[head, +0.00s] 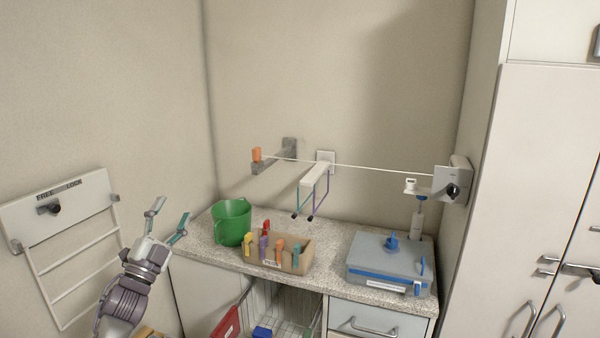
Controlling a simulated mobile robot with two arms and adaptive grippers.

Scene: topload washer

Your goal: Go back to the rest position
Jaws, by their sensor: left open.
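My left gripper (167,221) is at the lower left, with its fingers pointing up and spread apart. It is empty and touches nothing that I can see. It is left of the green bucket (232,222), which stands on the left end of the speckled counter (332,276). The wall-mounted drying rack (80,240) with the lock knob is left of the gripper. My right gripper is not in view.
A box with several coloured pegs (290,262) and a grey-blue case (388,262) stand on the counter. A line (350,168) runs above it to a wall unit (452,184). Below, an open space holds a wire basket (285,325). Tall cabinets (530,200) are at right.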

